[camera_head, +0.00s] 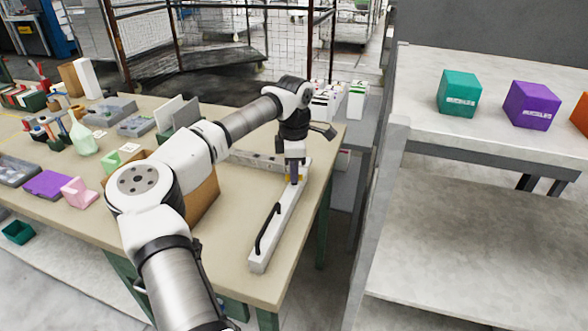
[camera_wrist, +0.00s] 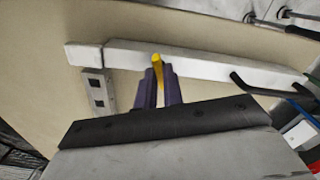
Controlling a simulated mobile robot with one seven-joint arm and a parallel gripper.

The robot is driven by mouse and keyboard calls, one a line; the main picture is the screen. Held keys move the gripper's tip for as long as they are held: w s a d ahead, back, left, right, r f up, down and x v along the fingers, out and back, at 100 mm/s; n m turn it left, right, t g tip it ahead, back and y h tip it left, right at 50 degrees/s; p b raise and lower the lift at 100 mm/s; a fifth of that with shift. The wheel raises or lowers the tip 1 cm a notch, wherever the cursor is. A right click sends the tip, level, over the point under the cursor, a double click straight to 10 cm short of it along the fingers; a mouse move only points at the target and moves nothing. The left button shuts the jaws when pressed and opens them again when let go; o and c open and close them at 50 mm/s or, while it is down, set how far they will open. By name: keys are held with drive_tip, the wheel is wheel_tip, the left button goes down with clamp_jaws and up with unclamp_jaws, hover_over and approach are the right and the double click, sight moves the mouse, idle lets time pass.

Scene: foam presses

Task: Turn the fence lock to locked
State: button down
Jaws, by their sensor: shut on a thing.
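The fence (camera_head: 277,235) is a long pale bar on the right side of the tan table, with a black handle (camera_head: 268,228) near its front end. In the wrist view the fence (camera_wrist: 215,65) runs across the picture, with its black handle (camera_wrist: 252,88) at the right. A small yellow lever (camera_wrist: 157,61), which looks like the fence lock, stands at the fence. My gripper (camera_wrist: 158,80) has its purple fingers shut on this lever; only its yellow top shows between them. In the head view my gripper (camera_head: 294,176) points down at the fence's far end. The lock's marks are not visible.
A second pale bar (camera_head: 255,160) meets the fence's far end. The table (camera_head: 235,262) is bare around the fence's front. Cluttered tools and blocks lie at the left. A grey shelf (camera_head: 480,215) with teal (camera_head: 459,93) and purple (camera_head: 531,105) cubes stands at the right.

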drive_tip(key=shift+r+m, duration=0.1)
drive_tip(key=shift+m, duration=2)
drive_tip(key=c, duration=1.5)
unclamp_jaws()
wheel_tip(320, 180, up, 14)
drive_tip(key=shift+f+b, duration=0.1)
drive_tip(key=shift+b, duration=0.8)
drive_tip(key=shift+a+f, duration=0.1)
